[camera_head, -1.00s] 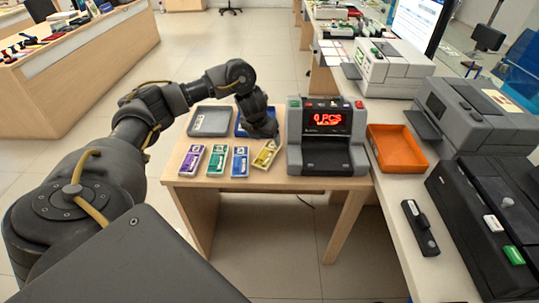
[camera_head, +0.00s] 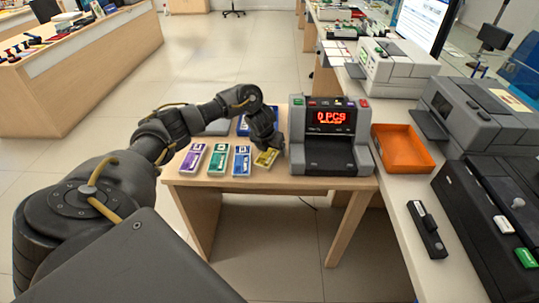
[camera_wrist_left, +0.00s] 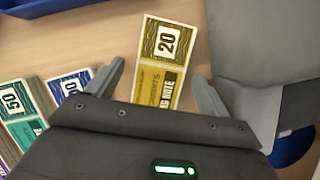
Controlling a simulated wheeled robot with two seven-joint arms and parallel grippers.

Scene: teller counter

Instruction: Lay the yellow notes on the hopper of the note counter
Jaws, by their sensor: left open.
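The yellow notes (camera_head: 266,158) lie as a banded stack on the small wooden table, just left of the note counter (camera_head: 329,136). In the left wrist view the yellow notes (camera_wrist_left: 160,62) show a "20" and sit between the spread fingers. My left gripper (camera_head: 272,148) is open over them; it also shows in the left wrist view (camera_wrist_left: 157,88). The gripper hides part of the stack in the head view. The note counter has a red display reading "0 PCS". Its grey side (camera_wrist_left: 262,40) is close on the right in the wrist view. My right gripper is out of view.
Purple (camera_head: 193,158), green (camera_head: 218,159) and blue notes (camera_head: 242,160) lie in a row to the left. A grey tray (camera_head: 217,127) and a blue tray (camera_head: 243,126) stand behind. An orange tray (camera_head: 402,163) sits on the right counter.

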